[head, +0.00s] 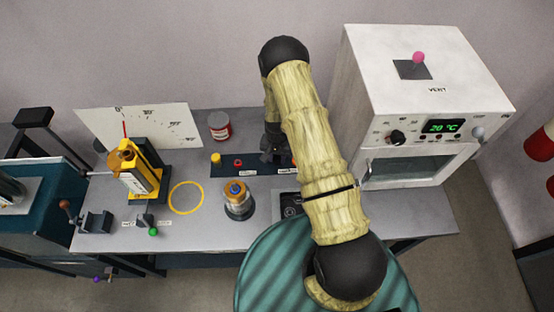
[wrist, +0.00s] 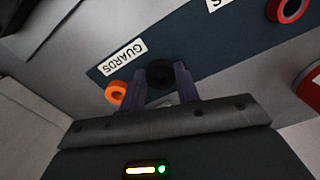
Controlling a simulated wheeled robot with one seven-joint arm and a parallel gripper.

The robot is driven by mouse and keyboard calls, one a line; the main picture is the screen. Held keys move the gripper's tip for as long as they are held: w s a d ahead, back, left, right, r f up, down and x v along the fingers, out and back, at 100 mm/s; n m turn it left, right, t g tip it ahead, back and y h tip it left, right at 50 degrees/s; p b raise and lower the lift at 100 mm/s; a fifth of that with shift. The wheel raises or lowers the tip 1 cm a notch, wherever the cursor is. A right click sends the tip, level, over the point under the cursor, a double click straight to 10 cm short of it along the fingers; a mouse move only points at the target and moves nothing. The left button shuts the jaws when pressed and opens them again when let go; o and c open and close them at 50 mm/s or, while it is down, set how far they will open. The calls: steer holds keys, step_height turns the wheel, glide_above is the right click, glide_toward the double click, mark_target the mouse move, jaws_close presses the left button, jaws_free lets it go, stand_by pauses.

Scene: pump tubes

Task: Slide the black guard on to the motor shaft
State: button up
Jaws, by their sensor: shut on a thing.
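My gripper (wrist: 163,76) is shut on the black guard (wrist: 160,73), a dark ring between the two fingers, just over the strip beside the "GUARDS" label. In the head view my gripper (head: 276,150) is at the back of the bench, partly behind my arm, and the guard cannot be made out. No motor shaft can be told for certain. A small upright unit (head: 237,200) with an orange and blue top stands mid-bench, and a yellow tilted unit (head: 145,172) with a red pointer stands left.
A dark blue strip (head: 228,171) holds a yellow piece (head: 216,158) and a red ring (head: 238,162). A red and white can (head: 219,126) stands behind. A white oven (head: 428,85) blocks the right. A yellow circle (head: 186,197) marks bare bench. An angle board (head: 160,118) stands back left.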

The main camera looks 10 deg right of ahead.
step_height(320, 180, up, 9)
steer(key=b, duration=0.2)
stand_by(0.6)
steer(key=s+r+n+p, duration=0.3)
steer(key=r+n+p, duration=0.2)
steer(key=r+p, duration=0.2)
steer(key=shift+s+n+p, duration=0.35)
steer(key=shift+n+p, duration=0.05)
steer(key=shift+p, duration=0.85)
steer(key=shift+d, duration=0.1)
